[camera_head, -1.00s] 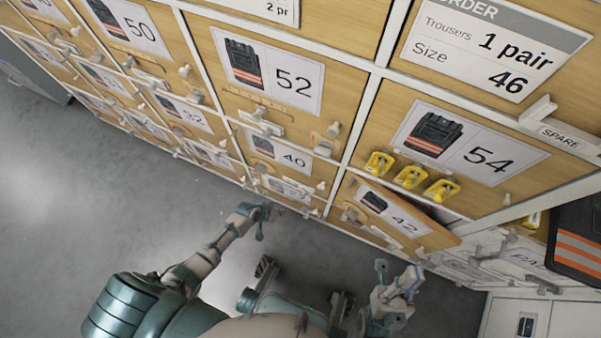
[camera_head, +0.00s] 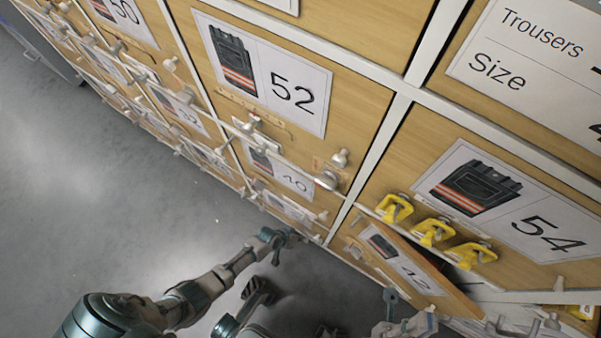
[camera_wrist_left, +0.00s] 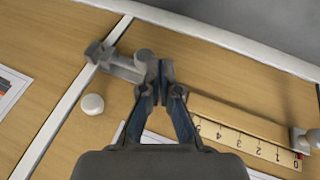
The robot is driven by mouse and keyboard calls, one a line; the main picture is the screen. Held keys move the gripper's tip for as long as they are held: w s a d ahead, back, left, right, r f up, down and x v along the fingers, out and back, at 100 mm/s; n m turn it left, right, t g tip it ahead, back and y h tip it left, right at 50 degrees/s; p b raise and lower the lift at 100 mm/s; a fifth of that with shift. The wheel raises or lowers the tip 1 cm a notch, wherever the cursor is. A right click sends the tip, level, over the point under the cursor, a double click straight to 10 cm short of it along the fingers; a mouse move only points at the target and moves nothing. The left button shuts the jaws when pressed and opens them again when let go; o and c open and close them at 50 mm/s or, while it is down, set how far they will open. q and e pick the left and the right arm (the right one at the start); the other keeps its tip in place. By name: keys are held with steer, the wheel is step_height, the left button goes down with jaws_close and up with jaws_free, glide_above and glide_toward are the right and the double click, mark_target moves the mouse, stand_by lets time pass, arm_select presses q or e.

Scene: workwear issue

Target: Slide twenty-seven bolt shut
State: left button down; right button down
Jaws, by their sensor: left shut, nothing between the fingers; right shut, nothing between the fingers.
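No number twenty-seven is readable in either view. In the left wrist view a grey bolt (camera_wrist_left: 122,66) with a round knob lies on a wooden door face, its left end at a white divider strip. My left gripper (camera_wrist_left: 167,88) is shut and empty, its fingertips just right of the knob; I cannot tell whether they touch. In the head view my left gripper (camera_head: 280,238) is low against the bottom doors, and the bolt there is too small to make out. My right gripper (camera_head: 405,318) is shut and empty at the bottom edge, partly cut off.
The door labelled 42 (camera_head: 455,290) stands ajar by my right gripper. Grey floor (camera_head: 110,200) is free at left.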

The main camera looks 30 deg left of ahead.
stand_by(0.3)
arm_select(q)
steer(key=d, duration=0.2)
steer(key=shift+d+r+p, duration=0.1)
steer(key=shift+d+p, duration=0.2)
steer(key=shift+d, duration=0.05)
steer(key=shift+s+d, duration=0.1)
